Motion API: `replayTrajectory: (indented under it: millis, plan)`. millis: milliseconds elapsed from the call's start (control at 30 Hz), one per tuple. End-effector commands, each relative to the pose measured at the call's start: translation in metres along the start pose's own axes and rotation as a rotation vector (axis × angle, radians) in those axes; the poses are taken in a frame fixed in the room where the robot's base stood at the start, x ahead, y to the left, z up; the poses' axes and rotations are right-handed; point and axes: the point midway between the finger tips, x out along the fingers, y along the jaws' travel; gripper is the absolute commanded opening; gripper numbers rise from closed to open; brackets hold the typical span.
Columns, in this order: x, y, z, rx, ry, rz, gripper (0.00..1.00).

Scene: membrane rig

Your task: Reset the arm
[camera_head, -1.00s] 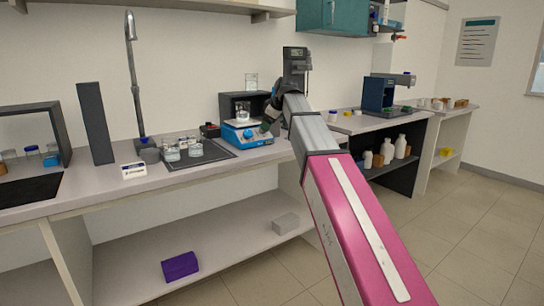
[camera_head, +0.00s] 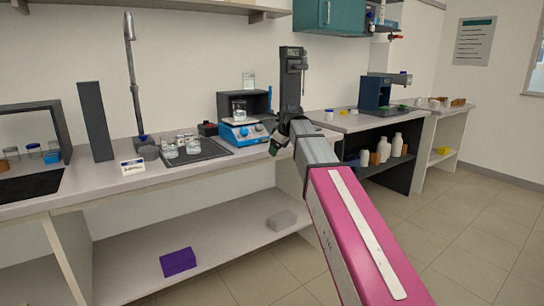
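My arm reaches in from the lower right, with its pink link in front and a grey link beyond it. My gripper (camera_head: 275,150) is small and dark at the far end of the arm, in front of the bench edge, to the right of and below the blue stirrer. It is too small and too much in the dark to tell whether its fingers are open or hold anything. Much of the wrist is hidden behind the grey link.
A blue hotplate stirrer (camera_head: 243,133) with a glass beaker (camera_head: 239,112) on it stands on the bench. A dark mat (camera_head: 213,152) with several beakers lies left of it. A dark upright instrument (camera_head: 292,77) stands behind my wrist. The floor at right is clear.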

Motion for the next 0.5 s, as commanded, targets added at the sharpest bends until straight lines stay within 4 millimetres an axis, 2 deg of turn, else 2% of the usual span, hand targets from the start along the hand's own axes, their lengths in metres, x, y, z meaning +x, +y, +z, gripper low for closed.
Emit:
replayTrajectory:
  millis: [300,500]
  plan:
    - [0.076,-0.036,0.117,0.256,-0.136,-0.021,0.74]
    - [0.116,-0.067,0.195,0.433,-0.230,-0.020,0.74]
